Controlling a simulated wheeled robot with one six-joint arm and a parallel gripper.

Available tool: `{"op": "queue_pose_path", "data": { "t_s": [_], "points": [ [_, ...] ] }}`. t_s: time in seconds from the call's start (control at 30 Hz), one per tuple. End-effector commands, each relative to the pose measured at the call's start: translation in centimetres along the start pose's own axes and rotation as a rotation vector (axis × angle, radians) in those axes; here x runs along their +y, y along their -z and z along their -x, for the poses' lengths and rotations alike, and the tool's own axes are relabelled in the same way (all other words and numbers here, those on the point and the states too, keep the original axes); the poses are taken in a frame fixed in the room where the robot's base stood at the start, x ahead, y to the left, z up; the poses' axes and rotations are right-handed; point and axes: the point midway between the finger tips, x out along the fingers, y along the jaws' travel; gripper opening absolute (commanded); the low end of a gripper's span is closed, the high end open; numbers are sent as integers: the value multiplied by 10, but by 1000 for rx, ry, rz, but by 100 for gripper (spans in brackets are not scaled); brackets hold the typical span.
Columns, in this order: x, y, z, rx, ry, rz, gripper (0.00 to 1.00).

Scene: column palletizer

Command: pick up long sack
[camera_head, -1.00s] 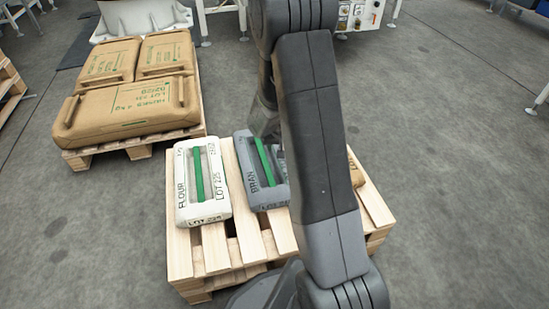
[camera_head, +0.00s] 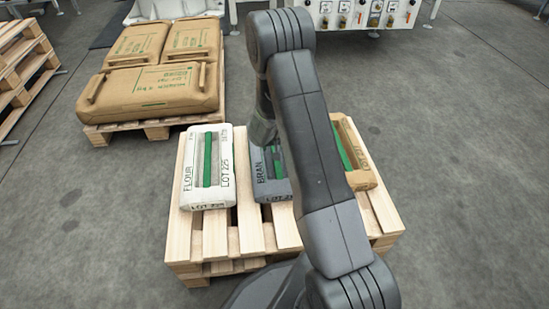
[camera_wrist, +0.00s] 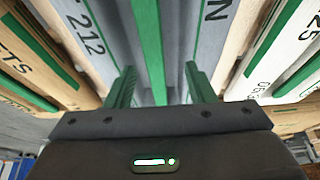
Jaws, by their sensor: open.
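A long brown sack (camera_head: 150,93) with green print and two handles lies across the near side of the back-left pallet in the head view. My gripper is far from it, in front of and to the right of it, over the near pallet. In the wrist view my gripper (camera_wrist: 158,90) is open, its two green fingers apart. A grey BRAN sack (camera_wrist: 120,35) with a green bar lies beyond the fingers, the bar (camera_wrist: 150,40) lined up between them. In the head view my arm hides part of the BRAN sack (camera_head: 275,188) and my fingertips.
The near pallet (camera_head: 215,240) also bears a white FLOUR sack (camera_head: 207,170) at left and a brown sack (camera_head: 357,155) at right. Two shorter brown sacks (camera_head: 135,43) (camera_head: 192,38) lie behind the long one. Stacked pallets (camera_head: 22,60) stand at far left. Floor at right is clear.

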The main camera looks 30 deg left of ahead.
Motion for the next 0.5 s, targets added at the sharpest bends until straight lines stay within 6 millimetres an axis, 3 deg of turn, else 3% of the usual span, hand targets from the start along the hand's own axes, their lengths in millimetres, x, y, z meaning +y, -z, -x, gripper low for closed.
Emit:
{"op": "queue_pose_path", "data": {
  "t_s": [0.3, 0.5],
  "points": [
    [8, 1, -42, -1, -1, -1, 49],
    [8, 2, -51, 0, 0, -1, 49]
  ]
}}
